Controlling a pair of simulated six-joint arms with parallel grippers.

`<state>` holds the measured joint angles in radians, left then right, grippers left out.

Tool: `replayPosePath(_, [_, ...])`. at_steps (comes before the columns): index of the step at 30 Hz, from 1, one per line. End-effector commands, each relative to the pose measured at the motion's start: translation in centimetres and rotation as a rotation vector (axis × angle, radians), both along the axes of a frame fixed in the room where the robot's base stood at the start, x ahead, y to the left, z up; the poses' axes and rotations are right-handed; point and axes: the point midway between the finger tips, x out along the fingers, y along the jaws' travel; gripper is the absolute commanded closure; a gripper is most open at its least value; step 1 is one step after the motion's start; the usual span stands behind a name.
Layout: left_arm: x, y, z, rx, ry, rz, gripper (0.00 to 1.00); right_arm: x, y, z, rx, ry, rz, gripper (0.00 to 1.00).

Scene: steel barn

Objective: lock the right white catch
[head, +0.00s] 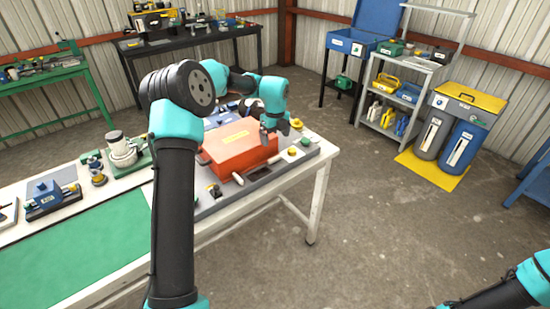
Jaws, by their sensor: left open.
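An orange box (228,158) with a closed-looking lid sits on the grey board near the right end of the white bench. A small white catch (238,178) shows at its near lower edge. A second pale piece (274,159), likely the right white catch, shows at the right end of the near side; whether it is locked is too small to tell. My left gripper (268,133) is open, pointing down just above the box's right end. Its fingers hide part of that corner. My right arm shows only at the lower right corner; its gripper is out of view.
Yellow and green buttons (292,151) sit on the board right of the box. A white bench (315,160) carries a green mat (85,240) and several fixtures at left. My left arm covers the bench's middle. Bare concrete floor lies to the right.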

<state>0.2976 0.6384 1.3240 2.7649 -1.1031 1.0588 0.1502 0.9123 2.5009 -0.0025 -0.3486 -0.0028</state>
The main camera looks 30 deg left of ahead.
Motion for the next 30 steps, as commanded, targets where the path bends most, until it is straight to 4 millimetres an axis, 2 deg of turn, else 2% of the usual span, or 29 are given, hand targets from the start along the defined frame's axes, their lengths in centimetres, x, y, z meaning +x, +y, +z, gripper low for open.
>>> replayPosePath(9, [0.0,0.0,-5.6,-0.001,0.003,0.001,0.08,0.0,0.0,0.0,0.0,0.0,0.0,0.57])
replayPosePath(16, [0.0,0.0,-9.0,-0.001,0.001,0.0,0.08,0.0,0.0,0.0,0.0,0.0,0.0,0.57])
replayPosePath(21, [0.0,0.0,-10.2,0.0,-0.001,0.001,0.08,0.0,0.0,0.0,0.0,0.0,0.0,0.57])
replayPosePath(30, [0.0,0.0,-10.4,0.0,-0.001,0.001,0.08,0.0,0.0,0.0,0.0,0.0,0.0,0.57])
